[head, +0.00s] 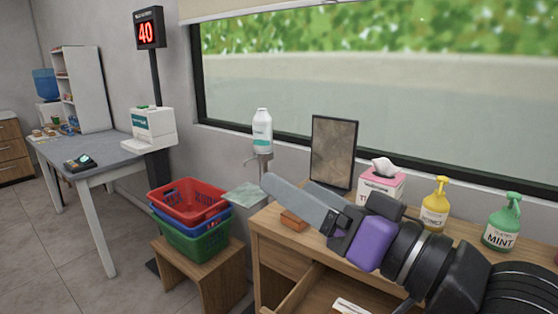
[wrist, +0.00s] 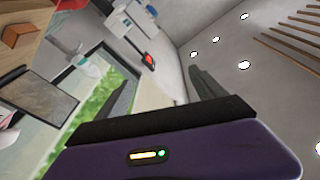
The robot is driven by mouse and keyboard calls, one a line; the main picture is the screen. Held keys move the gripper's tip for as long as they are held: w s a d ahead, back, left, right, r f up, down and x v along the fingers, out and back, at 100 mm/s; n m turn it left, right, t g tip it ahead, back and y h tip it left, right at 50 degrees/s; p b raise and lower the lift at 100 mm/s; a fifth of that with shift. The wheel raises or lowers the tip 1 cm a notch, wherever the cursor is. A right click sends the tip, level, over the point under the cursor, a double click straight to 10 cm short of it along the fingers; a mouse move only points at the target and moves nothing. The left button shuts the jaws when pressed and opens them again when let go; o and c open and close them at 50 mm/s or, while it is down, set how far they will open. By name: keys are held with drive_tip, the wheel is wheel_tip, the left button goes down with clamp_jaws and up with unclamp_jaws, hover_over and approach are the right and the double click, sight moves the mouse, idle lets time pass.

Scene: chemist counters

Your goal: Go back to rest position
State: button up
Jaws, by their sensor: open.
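My gripper (head: 305,203) reaches from the lower right over the wooden counter (head: 262,222) in the head view, pointing left and slightly up. Its long grey fingers hold nothing. In the wrist view my gripper (wrist: 160,88) shows two fingers spread wide apart with nothing between them. The wrist view is tilted and looks past the fingers at the wall and ceiling.
On the counter stand a dark framed panel (head: 333,152), a tissue box (head: 381,184), a yellow pump bottle (head: 435,208) and a green one (head: 502,226). A drawer below appears open. Stacked baskets (head: 190,202) sit on a stool at left. Open floor (head: 60,250) lies further left.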

drive_tip(key=s+d+m+t+h, duration=0.2)
drive_tip(key=d+m+t+h, duration=0.7)
drive_tip(key=d, duration=0.3)
drive_tip(key=s+d+f+m+h+p, duration=0.1)
drive_tip(key=s+d+f+h, duration=0.1)
drive_tip(key=f+h, duration=0.15)
drive_tip(key=s+d+f+m+h, duration=0.1)
drive_tip(key=s+d+f+h, duration=0.1)
drive_tip(key=f, duration=0.2)
drive_tip(key=s+f+n+g+p, duration=0.1)
drive_tip(key=s+f+n+g, duration=0.2)
drive_tip(key=s+f, duration=0.8)
drive_tip(key=s+f+n+g+p, duration=0.1)
drive_tip(key=s+f+n+g, duration=0.3)
drive_tip(key=s+f, duration=0.8)
drive_tip(key=s+g, duration=0.1)
drive_tip(key=s, duration=0.4)
drive_tip(key=shift+s+d+y, duration=0.35)
drive_tip(key=shift+s+d, duration=0.05)
drive_tip(key=shift+f, duration=0.1)
